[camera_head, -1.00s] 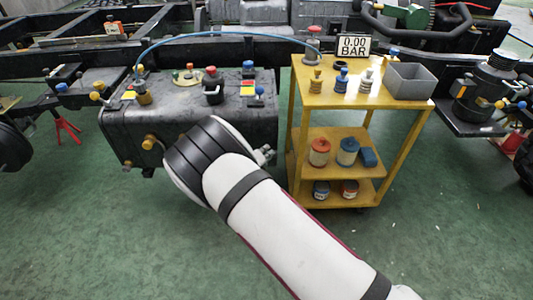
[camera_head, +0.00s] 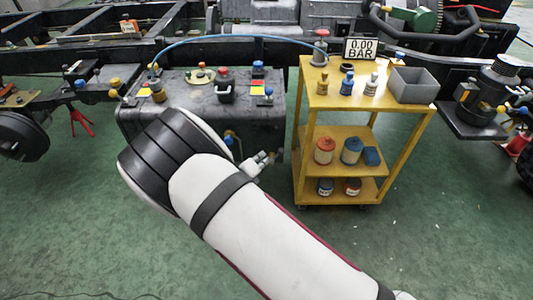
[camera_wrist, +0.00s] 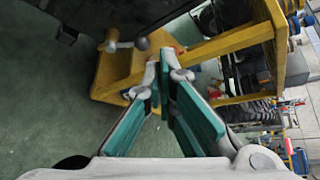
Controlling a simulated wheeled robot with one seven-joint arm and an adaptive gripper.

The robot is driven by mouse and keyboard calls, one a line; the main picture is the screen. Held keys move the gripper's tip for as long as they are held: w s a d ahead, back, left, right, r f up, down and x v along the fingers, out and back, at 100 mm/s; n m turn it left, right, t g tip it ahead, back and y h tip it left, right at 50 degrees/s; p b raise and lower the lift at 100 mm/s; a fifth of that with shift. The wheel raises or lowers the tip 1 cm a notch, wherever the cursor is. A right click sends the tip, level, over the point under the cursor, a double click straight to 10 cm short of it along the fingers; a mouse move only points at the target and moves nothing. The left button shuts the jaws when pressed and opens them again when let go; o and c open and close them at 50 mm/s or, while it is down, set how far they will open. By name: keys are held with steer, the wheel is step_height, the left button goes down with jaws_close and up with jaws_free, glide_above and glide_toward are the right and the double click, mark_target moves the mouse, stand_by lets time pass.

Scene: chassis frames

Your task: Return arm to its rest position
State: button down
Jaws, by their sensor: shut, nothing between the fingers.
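My arm, white with black bands, reaches up from the lower right of the head view and bends at a dark ribbed joint in front of the black tank (camera_head: 190,110). My gripper (camera_head: 262,160) shows only as a small grey part behind the arm, in front of the tank's right end and left of the yellow cart (camera_head: 305,130). In the wrist view my gripper (camera_wrist: 161,75) has its green-padded fingers angled together at the tips, shut with nothing held. The cart's yellow frame (camera_wrist: 225,42) lies beyond the tips there; contact cannot be made out.
The cart carries bottles, a grey bin (camera_head: 412,86) and a pressure display (camera_head: 361,49) on top, with jars below. A blue hose (camera_head: 235,39) arches from the tank to the cart. Chassis rails run across the back. Green floor (camera_head: 70,220) is clear at the left front.

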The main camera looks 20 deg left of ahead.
steer(key=shift+v, duration=0.8)
steer(key=shift+w+d+r, duration=0.1)
